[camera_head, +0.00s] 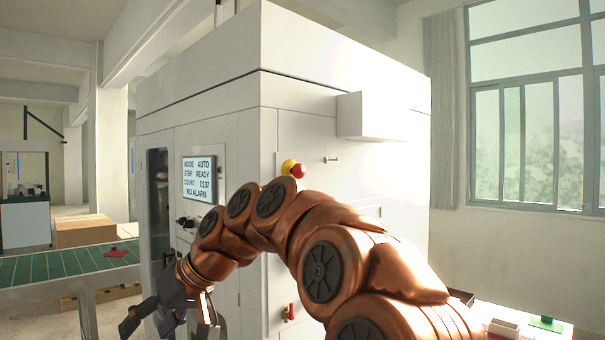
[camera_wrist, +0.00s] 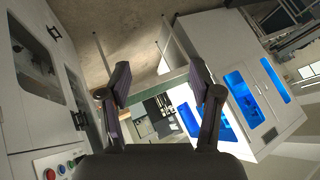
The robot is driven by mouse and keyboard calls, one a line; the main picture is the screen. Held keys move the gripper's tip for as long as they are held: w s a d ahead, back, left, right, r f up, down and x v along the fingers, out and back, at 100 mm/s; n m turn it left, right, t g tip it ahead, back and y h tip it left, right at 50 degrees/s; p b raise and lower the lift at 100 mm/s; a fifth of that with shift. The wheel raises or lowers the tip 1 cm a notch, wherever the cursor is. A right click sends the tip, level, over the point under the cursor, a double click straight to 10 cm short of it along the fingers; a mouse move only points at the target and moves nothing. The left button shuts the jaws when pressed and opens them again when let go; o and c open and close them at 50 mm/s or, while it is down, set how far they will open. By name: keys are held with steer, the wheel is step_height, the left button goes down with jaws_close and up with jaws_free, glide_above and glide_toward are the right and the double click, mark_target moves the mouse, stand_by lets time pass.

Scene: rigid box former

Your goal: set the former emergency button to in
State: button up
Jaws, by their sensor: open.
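The emergency button (camera_head: 297,171) is a red mushroom head on a yellow base. It sticks out of the right side face of the white former (camera_head: 345,60), just above my bent arm in the head view. I cannot tell whether it is pressed in. My gripper (camera_head: 168,322) hangs low at the front left of the former, well below and left of the button. In the wrist view my gripper (camera_wrist: 160,82) is open, with nothing between its fingers. The emergency button cannot be made out in the wrist view.
A display panel (camera_head: 198,180) and black knobs are on the former's front. A red-handled switch (camera_head: 289,312) sits low on its side. A green conveyor (camera_head: 70,262) is at left. Small colored buttons (camera_wrist: 64,168) show in the wrist view.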

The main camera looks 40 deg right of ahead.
steer(key=w+d+r+t, duration=0.4)
steer(key=w+d+r, duration=0.2)
steer(key=d+r, duration=0.35)
steer(key=m+t+h+b, duration=0.1)
steer(key=t+h+b, duration=0.1)
steer(key=t+h, duration=0.5)
glide_toward(301, 170)
steer(key=w+y, duration=0.1)
steer(key=w, duration=0.1)
steer(key=shift+t, duration=0.3)
steer(key=shift+w+d+f+p, duration=0.15)
steer(key=shift+w+p, duration=0.25)
steer(key=shift+w, duration=0.85)
steer(key=shift+w+d+r+p, duration=0.15)
steer(key=shift+w+p, duration=0.3)
steer(key=shift+w, duration=0.8)
steer(key=shift+w+d+f+p, duration=0.2)
steer(key=shift+w+p, duration=0.2)
steer(key=shift+w, duration=0.85)
jaws_close()
